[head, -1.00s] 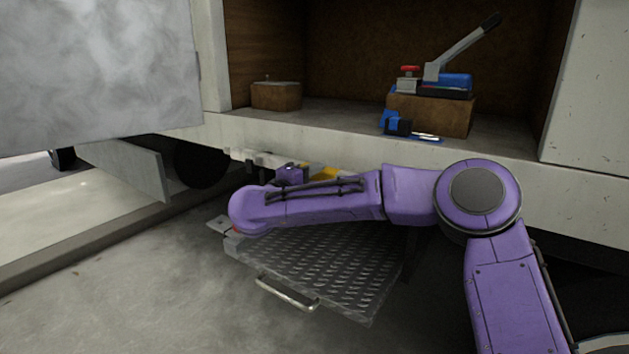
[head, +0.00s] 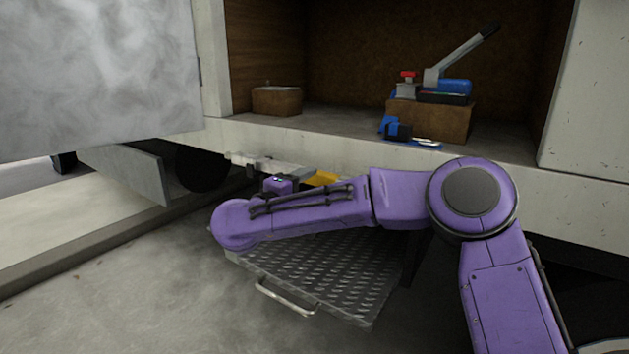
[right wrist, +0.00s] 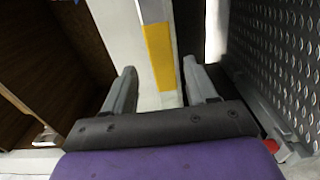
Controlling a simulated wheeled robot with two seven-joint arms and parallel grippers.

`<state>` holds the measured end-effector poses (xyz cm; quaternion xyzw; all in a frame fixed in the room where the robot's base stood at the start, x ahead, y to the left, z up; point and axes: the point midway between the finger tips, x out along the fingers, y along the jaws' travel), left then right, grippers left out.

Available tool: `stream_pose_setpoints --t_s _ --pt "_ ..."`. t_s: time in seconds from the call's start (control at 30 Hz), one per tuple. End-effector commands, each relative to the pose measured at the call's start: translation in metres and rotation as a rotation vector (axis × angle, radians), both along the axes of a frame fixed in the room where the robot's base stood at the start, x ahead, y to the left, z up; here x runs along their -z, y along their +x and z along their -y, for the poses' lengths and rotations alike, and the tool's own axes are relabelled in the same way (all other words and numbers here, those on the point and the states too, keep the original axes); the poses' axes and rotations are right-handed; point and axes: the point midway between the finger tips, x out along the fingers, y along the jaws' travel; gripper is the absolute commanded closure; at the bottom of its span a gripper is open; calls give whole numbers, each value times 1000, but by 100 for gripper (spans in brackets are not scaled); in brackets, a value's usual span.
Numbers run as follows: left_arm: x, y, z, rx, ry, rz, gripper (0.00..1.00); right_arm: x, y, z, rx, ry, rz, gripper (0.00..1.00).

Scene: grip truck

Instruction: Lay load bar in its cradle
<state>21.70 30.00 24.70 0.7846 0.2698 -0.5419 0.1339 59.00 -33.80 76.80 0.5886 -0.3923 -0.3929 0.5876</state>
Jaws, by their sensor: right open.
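My right gripper (head: 270,172) is low in front of the truck's side, just below the compartment sill, mostly hidden behind my purple arm in the head view. In the right wrist view its two grey fingers (right wrist: 161,82) are apart. A pale bar with a yellow band (right wrist: 158,50) runs between and beyond them; I cannot tell whether it is the load bar or part of the truck. A pale bar end (head: 262,162) and a yellow patch (head: 326,178) also show beside the gripper in the head view. No cradle can be made out. My left gripper is out of view.
A tread-plate step (head: 330,275) with a metal handle (head: 285,298) lies below my right arm. The open compartment holds a wooden block (head: 440,118) with a lever tool (head: 448,85) on it, a blue strap item (head: 397,129) and a brown box (head: 277,100). Concrete at lower left is clear.

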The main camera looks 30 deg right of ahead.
Motion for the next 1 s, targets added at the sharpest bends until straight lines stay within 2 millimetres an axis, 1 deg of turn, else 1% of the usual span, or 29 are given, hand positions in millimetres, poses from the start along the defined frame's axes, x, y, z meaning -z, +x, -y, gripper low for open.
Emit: stream_pose_setpoints --t_s 0.03,0.1,0.2,0.3,0.43,0.6,0.67,0.73,0.77,0.8,0.87,0.9,0.97,1.0 --pt "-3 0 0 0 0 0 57 -3 -5 -15 -5 -5 1 43" --pt "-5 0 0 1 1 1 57 -3 -12 -32 -5 -5 1 43" --pt "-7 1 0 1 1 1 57 -2 -21 -53 -3 -4 2 43" --pt "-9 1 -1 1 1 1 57 -2 -28 -68 -2 -3 0 43" --pt "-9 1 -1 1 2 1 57 -1 -32 -77 -1 -1 -1 43" --pt "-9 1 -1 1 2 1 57 0 -32 -78 -1 -2 -2 43" --pt "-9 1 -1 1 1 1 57 6 -30 -78 -12 -32 -48 43" --pt "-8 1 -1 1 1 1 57 31 -24 -79 -57 -158 -236 43" --pt "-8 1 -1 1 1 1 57 49 -20 -80 -89 -248 -369 43" --pt "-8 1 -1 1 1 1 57 80 -15 -82 -141 -402 -593 43" --pt "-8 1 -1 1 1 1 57 141 -14 -86 -237 -696 -998 43" --pt "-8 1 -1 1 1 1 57 187 -18 -88 -307 -920 -1282 43" --pt "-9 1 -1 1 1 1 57 257 -37 -89 -419 -1277 -1682 43" --pt "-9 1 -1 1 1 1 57 302 -57 -89 -497 -1526 -1915 43"
